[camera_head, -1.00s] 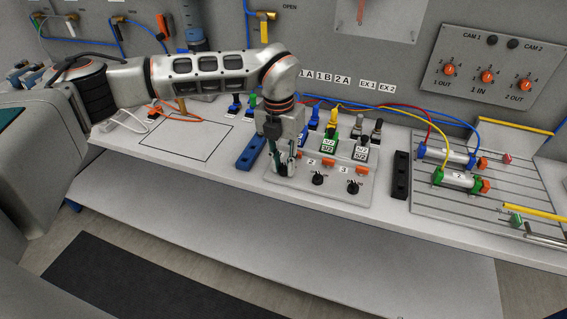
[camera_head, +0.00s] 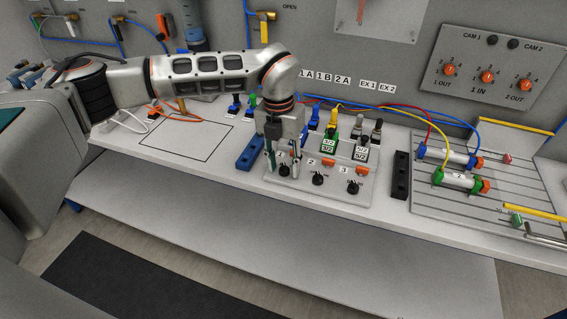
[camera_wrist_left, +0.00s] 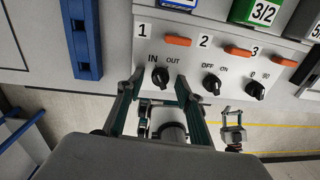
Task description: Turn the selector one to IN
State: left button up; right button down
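The selector one (camera_wrist_left: 160,77) is a black knob on the sloped front of the valve panel, under the label 1 and by the printed words IN and OUT. It also shows in the head view (camera_head: 284,170). Which word its pointer faces is hard to tell. My left gripper (camera_head: 284,168) points down with its fingers apart. In the left wrist view its fingertips (camera_wrist_left: 158,86) stand on either side of the selector; I cannot see them touching it. A small gripper-like shape, likely my right gripper (camera_wrist_left: 233,130), shows at lower right in the wrist view.
Selectors two (camera_wrist_left: 211,84) and three (camera_wrist_left: 255,90) stand to the right on the same panel, below orange pieces. A blue rail (camera_head: 250,152) lies left of the panel and a black rail (camera_head: 401,175) right of it. Coloured hoses run behind.

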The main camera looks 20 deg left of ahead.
aim_at(281, 168)
pick_arm(q)
notch_tip(281, 168, up, 12)
jog(key=shift+a, duration=0.35)
dwell(0.5)
